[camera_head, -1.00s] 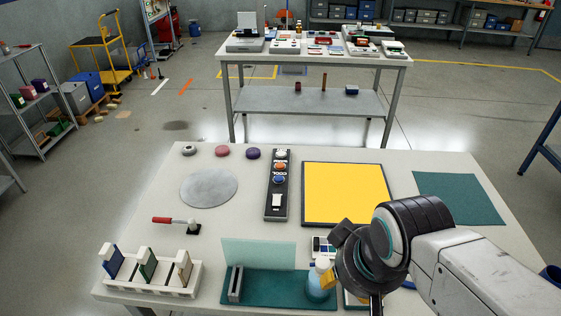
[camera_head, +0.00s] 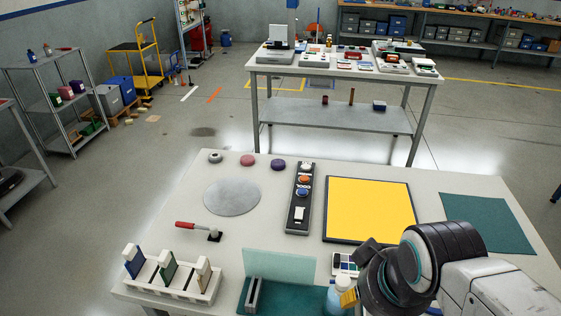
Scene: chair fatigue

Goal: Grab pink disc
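My gripper (camera_head: 352,275) is at the near right of the table, by a white-blue bottle (camera_head: 338,296), well away from the pink disc. Its fingers are mostly hidden behind my wrist, so their opening cannot be made out.
A flat grey round plate (camera_head: 232,197), a red-handled tool (camera_head: 197,228) and a dark button panel (camera_head: 300,200) lie on the table. A yellow board (camera_head: 369,209) is at the right. A slotted rack (camera_head: 172,275) and an upright translucent panel (camera_head: 279,266) stand at the near edge.

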